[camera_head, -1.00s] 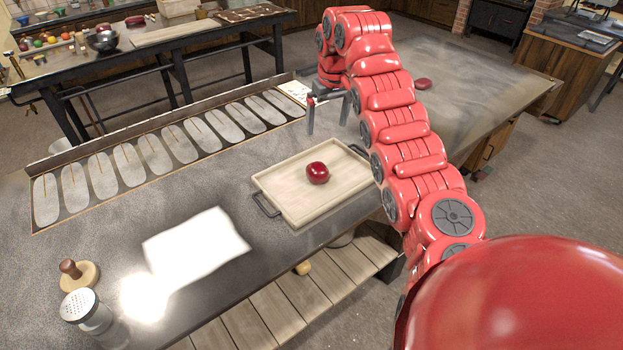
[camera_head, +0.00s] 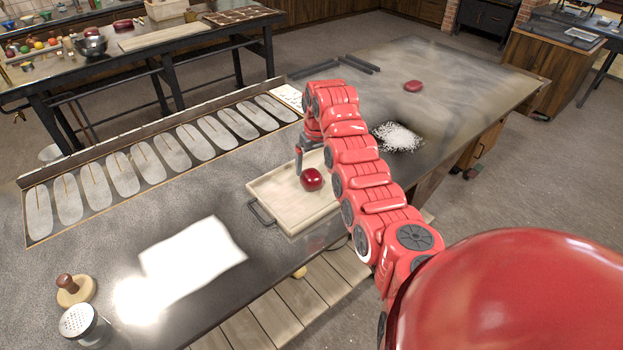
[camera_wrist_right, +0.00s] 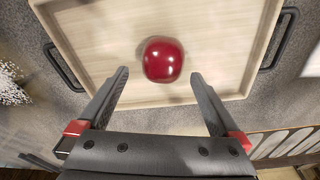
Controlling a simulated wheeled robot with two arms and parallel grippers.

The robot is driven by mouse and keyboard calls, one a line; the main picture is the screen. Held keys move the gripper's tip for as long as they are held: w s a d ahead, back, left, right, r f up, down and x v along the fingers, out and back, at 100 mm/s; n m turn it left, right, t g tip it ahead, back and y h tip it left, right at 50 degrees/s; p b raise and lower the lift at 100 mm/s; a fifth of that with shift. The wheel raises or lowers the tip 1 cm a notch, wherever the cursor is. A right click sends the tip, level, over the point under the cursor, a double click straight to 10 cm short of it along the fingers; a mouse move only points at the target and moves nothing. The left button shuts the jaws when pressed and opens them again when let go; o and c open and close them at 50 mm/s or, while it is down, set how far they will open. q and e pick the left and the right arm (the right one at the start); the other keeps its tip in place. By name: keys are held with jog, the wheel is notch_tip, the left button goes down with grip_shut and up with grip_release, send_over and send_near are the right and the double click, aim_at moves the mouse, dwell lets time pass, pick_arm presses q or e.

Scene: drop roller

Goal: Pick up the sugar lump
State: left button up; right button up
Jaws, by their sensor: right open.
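A glossy dark red lump, which I take for the sugar lump (camera_head: 312,179), sits in a pale wooden tray (camera_head: 277,217) with dark handles. My right gripper (camera_head: 299,163) is at the tray, close to the lump and partly hidden by its own arm in the head view. In the right wrist view the lump (camera_wrist_right: 163,60) lies ahead, between the lines of the two spread fingers (camera_wrist_right: 159,73). The fingers are open and empty; I cannot tell whether they touch the tray. My left gripper is not in view.
A second red lump (camera_head: 413,86) lies farther back on the dark table. A white granular pile (camera_head: 397,137) is right of my arm. A white sheet (camera_head: 193,258), a shaker (camera_head: 80,324) and a wooden-knobbed stamp (camera_head: 74,290) are at the left front.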

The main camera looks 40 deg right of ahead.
aim_at(311, 181)
jog(key=shift+f, duration=0.2)
jog(key=f+p, duration=0.1)
jog(key=f, duration=0.1)
jog(key=f+p, duration=0.1)
jog(key=shift+w+a+f+p, duration=0.15)
jog(key=shift+a+f+p, duration=0.1)
jog(key=shift+f+p, duration=0.1)
jog(key=shift+w+f, duration=0.1)
jog(key=shift+f, duration=0.6)
jog(key=shift+c, duration=0.2)
jog(key=c, duration=1.4)
jog(key=shift+o, duration=0.2)
jog(key=shift+r, duration=0.1)
